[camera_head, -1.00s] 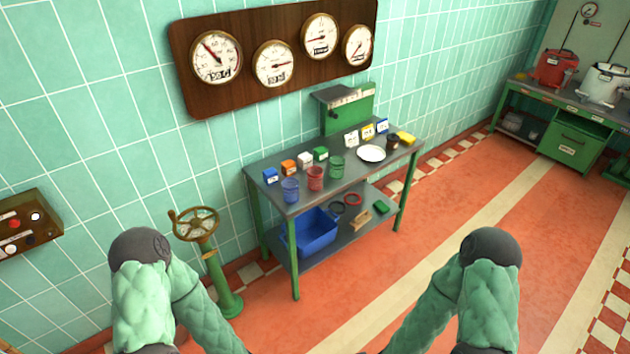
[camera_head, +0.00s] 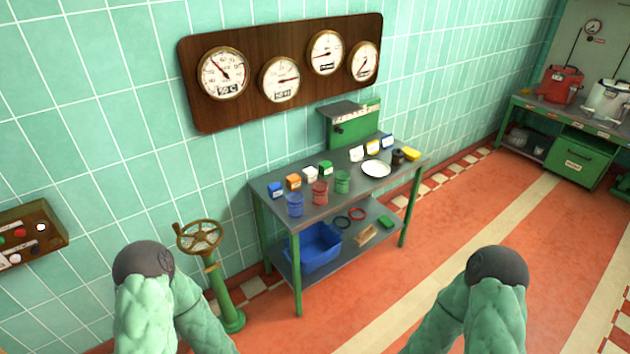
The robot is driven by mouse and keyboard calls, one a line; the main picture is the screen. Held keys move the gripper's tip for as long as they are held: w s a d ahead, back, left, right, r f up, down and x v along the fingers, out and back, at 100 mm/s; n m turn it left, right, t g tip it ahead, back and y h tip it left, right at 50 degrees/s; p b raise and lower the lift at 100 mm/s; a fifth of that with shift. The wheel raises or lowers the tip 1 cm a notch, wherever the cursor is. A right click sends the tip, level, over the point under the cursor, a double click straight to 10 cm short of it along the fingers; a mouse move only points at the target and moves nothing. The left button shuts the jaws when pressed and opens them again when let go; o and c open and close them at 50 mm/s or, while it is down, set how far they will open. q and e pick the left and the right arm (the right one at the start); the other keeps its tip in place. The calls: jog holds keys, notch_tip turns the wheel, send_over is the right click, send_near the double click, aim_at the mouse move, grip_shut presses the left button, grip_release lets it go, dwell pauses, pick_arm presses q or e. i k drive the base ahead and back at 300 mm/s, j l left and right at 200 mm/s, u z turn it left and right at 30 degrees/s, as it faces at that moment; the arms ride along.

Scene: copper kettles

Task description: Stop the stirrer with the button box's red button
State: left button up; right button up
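The button box (camera_head: 32,233) is a brown wall-mounted box at the left edge of the head view, cut off by the frame. It carries several coloured buttons. A red button (camera_head: 19,233) shows in its upper row, and a white one (camera_head: 40,227) lies to its right. Another red button seems to sit lower at the frame edge, too small to be sure. No stirrer can be made out. My two padded green arms come up from the bottom of the view, well to the right of the box. Neither gripper is in view.
A green valve stand with a brass handwheel (camera_head: 200,237) stands between the box and a metal table (camera_head: 262,187) with cups, small boxes and a plate. A gauge board (camera_head: 190,75) hangs above. Open floor lies right of the table.

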aim_at(21, 234)
jog(key=u, duration=1.95)
